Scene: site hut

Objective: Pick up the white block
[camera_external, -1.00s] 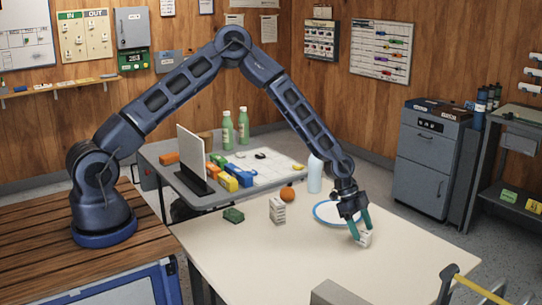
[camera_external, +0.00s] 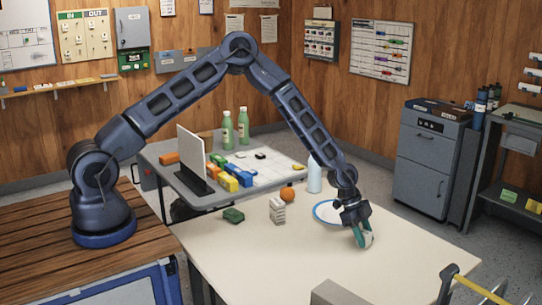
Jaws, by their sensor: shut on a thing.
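A small white block (camera_external: 368,239) is between the green fingers of my gripper (camera_external: 362,238), over the right part of the cream table (camera_external: 290,258). My gripper is shut on it, and the fingers hide part of it. I cannot tell whether the block touches the tabletop. Another pale, upright block (camera_external: 277,211) with dark markings stands on the table to the left of my gripper.
A blue-rimmed white plate (camera_external: 325,212) lies just behind my gripper. An orange fruit (camera_external: 287,194), a white bottle (camera_external: 314,176) and a green block (camera_external: 233,215) are on the table. The front of the table is mostly clear.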

